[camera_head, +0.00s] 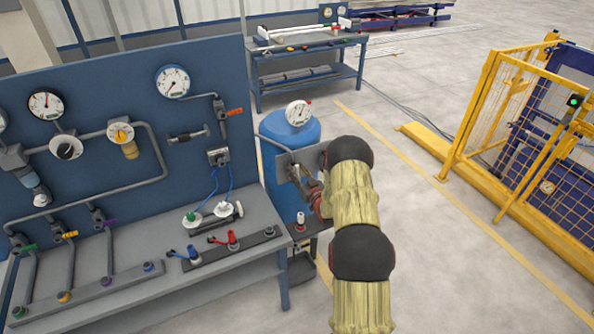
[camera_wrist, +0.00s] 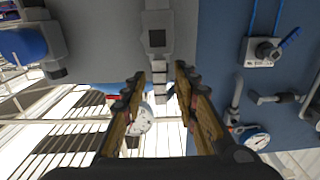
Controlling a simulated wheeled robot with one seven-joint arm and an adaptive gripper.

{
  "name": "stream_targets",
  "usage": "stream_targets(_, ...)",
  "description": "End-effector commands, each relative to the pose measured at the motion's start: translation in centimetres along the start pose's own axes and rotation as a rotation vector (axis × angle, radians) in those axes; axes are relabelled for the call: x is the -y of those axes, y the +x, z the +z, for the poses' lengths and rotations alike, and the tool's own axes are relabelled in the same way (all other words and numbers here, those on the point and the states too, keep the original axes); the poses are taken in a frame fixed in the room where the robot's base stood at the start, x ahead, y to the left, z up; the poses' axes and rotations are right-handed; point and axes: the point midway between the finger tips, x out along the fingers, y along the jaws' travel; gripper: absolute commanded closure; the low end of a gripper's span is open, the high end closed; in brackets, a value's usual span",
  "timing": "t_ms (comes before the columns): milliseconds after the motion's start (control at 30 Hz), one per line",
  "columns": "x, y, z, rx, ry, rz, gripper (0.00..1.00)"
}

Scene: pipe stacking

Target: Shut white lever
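On the bench in the head view, a small white lever-like fitting (camera_head: 224,209) sits on a white round base beside a green-knobbed one (camera_head: 192,217); at this size I cannot tell how the lever is turned. My gripper (camera_head: 304,178) is at the bench's right end, in front of the blue tank, partly hidden by my arm. In the wrist view my gripper (camera_wrist: 160,92) shows two separated fingers with nothing held between them. A white dial gauge (camera_wrist: 145,119) appears behind the left finger. I cannot make out the white lever in the wrist view.
A blue panel (camera_head: 95,90) with gauges and pipes stands behind the bench (camera_head: 140,278). A blue lever (camera_head: 184,256) and a red lever (camera_head: 226,240) are at its front. The blue tank (camera_head: 278,130) is close to my arm. A yellow fence (camera_head: 482,120) stands right; floor between is clear.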

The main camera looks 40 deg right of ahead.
Motion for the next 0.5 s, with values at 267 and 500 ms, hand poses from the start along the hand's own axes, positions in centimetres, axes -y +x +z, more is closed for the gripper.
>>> stream_targets(267, 0.00, -0.02, -0.02, 0.000, 0.000, 0.000, 0.81)
stream_targets(500, 0.00, -0.03, -0.02, 0.000, 0.000, 0.000, 0.94)
